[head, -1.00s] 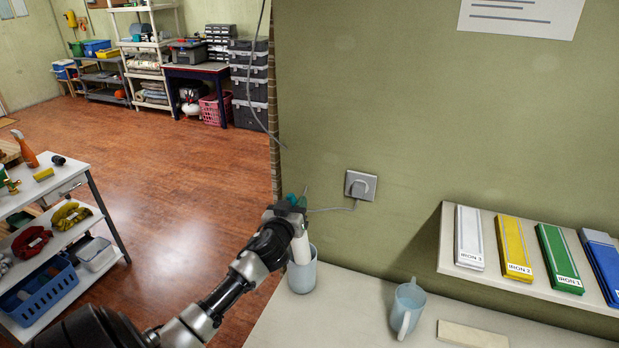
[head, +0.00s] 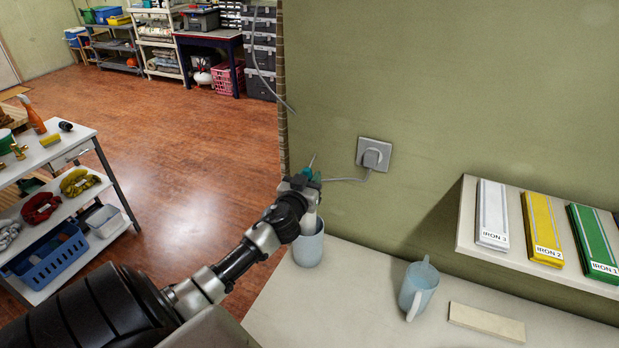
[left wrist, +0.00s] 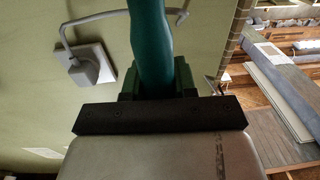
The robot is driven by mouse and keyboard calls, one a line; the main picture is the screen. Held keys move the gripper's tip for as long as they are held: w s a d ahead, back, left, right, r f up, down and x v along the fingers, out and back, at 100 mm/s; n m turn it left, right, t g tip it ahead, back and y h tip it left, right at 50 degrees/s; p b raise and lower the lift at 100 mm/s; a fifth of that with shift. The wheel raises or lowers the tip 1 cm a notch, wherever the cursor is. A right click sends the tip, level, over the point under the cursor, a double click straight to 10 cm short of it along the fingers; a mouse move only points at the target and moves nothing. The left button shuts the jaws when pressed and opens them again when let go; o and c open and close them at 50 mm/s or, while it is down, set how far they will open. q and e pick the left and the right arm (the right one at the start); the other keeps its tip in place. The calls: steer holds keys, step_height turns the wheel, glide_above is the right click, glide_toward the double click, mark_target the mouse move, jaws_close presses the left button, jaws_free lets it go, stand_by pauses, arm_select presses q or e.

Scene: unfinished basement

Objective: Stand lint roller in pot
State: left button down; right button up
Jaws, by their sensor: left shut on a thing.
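The lint roller has a teal handle (head: 313,177) and a pale roller end (head: 309,222). My left gripper (head: 299,184) is shut on the handle from above. The roller end reaches down into the light blue pot (head: 309,250), which stands upright on the counter near its left corner. The lower end of the roller is hidden inside the pot, so I cannot tell whether it touches the bottom. In the left wrist view the teal handle (left wrist: 150,45) rises between the fingers. My right gripper is not in view.
A wall shelf with labelled boxes (head: 541,230) is farther right. Behind the pot is a socket with a plug and cable (head: 374,154).

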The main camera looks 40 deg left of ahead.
arm_select(q)
steer(key=shift+s+f+b, duration=0.1)
steer(key=shift+f+b, duration=0.2)
steer(key=shift+f, duration=0.25)
steer(key=shift+f+b, duration=0.3)
step_height(320, 180, down, 2)
steer(key=shift+f+b, duration=0.1)
steer(key=shift+b, duration=0.75)
steer(key=shift+f+b, duration=0.3)
steer(key=shift+b, duration=0.05)
step_height(320, 180, down, 2)
steer(key=shift+b, duration=0.85)
steer(key=shift+f+b, duration=1.2)
steer(key=shift+f, duration=0.2)
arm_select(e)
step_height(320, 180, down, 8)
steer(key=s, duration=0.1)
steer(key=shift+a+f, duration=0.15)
